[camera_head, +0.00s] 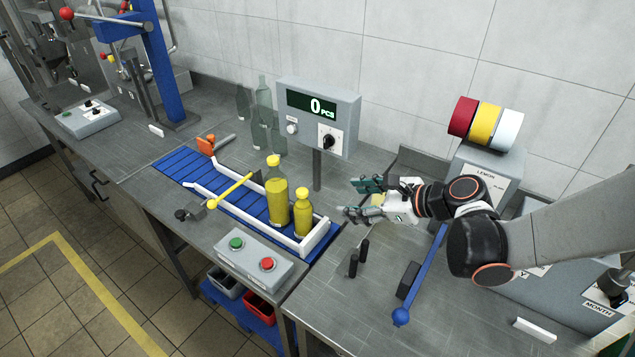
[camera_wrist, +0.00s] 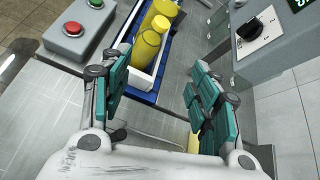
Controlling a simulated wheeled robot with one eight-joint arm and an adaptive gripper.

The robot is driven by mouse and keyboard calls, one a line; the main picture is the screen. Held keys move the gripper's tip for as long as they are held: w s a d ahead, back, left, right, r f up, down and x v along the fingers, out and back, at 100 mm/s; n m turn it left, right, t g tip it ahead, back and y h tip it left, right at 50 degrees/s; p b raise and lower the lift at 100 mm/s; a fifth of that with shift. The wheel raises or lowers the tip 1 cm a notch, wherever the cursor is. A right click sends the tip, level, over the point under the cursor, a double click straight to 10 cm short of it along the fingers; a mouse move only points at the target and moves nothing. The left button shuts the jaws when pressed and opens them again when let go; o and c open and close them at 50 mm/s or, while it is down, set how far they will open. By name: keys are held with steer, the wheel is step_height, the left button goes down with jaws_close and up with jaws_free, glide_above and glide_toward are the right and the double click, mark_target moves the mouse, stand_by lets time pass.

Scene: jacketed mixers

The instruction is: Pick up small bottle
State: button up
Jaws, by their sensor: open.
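The small bottle (camera_head: 302,213) is yellow with a yellow cap and stands upright at the near right end of the blue conveyor, inside the white rails. A taller yellow bottle (camera_head: 277,190) stands just to its left. In the wrist view the small bottle (camera_wrist: 148,47) shows ahead, beyond the fingers, with the taller bottle (camera_wrist: 163,10) behind it. My gripper (camera_head: 357,199) is open and empty, to the right of the small bottle and apart from it. In the wrist view the teal finger pads of my gripper (camera_wrist: 158,95) are spread wide.
The blue conveyor (camera_head: 181,165) has white rails (camera_head: 314,240) and a yellow lever (camera_head: 231,190) across it. A counter box (camera_head: 318,119) on a post stands behind. A button box (camera_head: 254,259) sits in front.

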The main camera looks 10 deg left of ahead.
mark_target(307, 197)
steer(key=w+a+f+m+b, duration=0.1)
steer(key=a+f, duration=0.1)
steer(key=a, duration=0.3)
steer(key=w+a+f+y, duration=0.1)
steer(key=w+a+f, duration=0.1)
steer(key=a, duration=0.2)
steer(key=w+a+f+m+b, duration=0.1)
steer(key=w+a+f, duration=0.1)
steer(key=a, duration=0.3)
steer(key=shift+a+f+m+y+b, duration=0.3)
steer(key=shift+f+b, duration=0.05)
jaws_close()
